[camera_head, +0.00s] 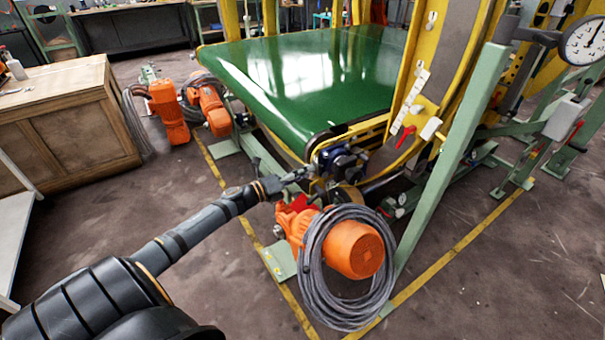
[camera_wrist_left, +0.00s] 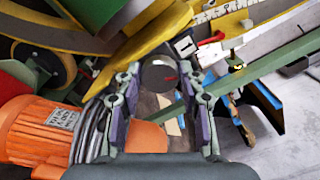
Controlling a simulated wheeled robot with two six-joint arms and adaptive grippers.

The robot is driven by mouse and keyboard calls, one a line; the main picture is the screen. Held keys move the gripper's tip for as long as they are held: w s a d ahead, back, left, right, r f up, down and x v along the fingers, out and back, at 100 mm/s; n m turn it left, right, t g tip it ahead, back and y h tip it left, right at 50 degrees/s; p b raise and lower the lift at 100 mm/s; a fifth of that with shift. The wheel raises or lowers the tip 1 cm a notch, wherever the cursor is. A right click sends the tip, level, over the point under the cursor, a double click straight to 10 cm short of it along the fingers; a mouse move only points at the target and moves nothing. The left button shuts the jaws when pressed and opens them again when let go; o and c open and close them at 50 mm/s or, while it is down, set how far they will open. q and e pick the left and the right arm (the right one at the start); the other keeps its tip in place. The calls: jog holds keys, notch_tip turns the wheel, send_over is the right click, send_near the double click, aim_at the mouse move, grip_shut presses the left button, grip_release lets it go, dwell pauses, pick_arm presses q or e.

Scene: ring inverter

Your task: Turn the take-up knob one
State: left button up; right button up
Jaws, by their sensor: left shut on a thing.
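In the head view my left gripper (camera_head: 303,176) reaches in from the left to the near corner of the green conveyor belt (camera_head: 300,80), beside a dark blue unit (camera_head: 340,158). The knob is too small and covered to make out there. A small white plate with a dark mark (camera_wrist_left: 186,46) is beside the knob. My right gripper is not in view.
An orange motor (camera_head: 352,249) with coiled grey cable (camera_head: 318,290) stands just below my left gripper. A green post (camera_head: 455,150) and yellow frame (camera_head: 425,85) rise to the right. A wooden cabinet (camera_head: 75,125) stands at left.

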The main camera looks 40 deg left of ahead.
pick_arm(q)
jog(key=shift+m, duration=0.3)
jog(key=o, duration=1.2)
jog(key=shift+v, duration=3.75)
